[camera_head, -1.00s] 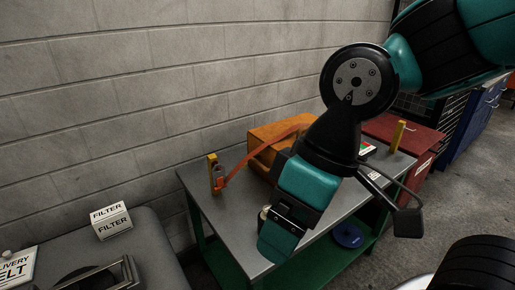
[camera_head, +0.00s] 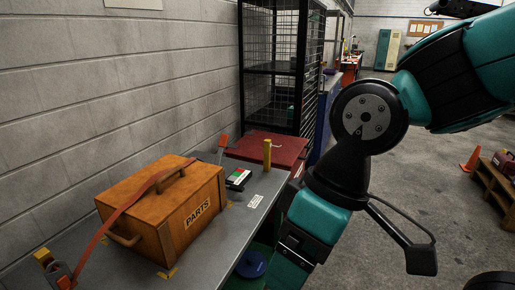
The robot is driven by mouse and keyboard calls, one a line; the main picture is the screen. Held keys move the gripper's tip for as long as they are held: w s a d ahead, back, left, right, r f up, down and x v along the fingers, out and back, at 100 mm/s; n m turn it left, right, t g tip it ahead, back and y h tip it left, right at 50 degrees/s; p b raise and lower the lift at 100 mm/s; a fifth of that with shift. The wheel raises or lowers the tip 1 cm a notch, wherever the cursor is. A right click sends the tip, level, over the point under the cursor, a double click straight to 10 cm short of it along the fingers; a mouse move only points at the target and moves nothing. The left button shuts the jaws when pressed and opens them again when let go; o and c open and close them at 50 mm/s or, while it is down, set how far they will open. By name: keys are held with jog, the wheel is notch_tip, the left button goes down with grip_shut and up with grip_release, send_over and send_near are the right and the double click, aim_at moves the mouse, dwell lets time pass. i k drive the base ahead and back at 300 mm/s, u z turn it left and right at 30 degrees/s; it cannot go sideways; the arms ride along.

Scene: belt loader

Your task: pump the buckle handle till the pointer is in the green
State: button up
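An orange PARTS box (camera_head: 165,225) stands on the grey bench top (camera_head: 225,240), with an orange-red strap (camera_head: 130,200) over it. An upright red-orange lever (camera_head: 222,145), apparently the buckle handle, rises behind the box's right end. Its base is mostly hidden by the box. A small gauge block (camera_head: 238,178) with red, white and green on its face lies just right of the box; the pointer is too small to read. My arm comes down at the right of the picture, to the right of the bench. My gripper's fingers are not seen.
A yellow post (camera_head: 267,154) stands at the bench's far end, before a red cabinet (camera_head: 268,147). A yellow-and-red strap anchor (camera_head: 62,277) is at the lower left. A black wire-mesh rack (camera_head: 272,75) stands behind. Open floor (camera_head: 400,215) lies to the right.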

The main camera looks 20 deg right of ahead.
aim_at(224, 139)
jog(key=z, duration=0.1)
jog(key=i, duration=1.4)
jog(key=u, duration=0.1)
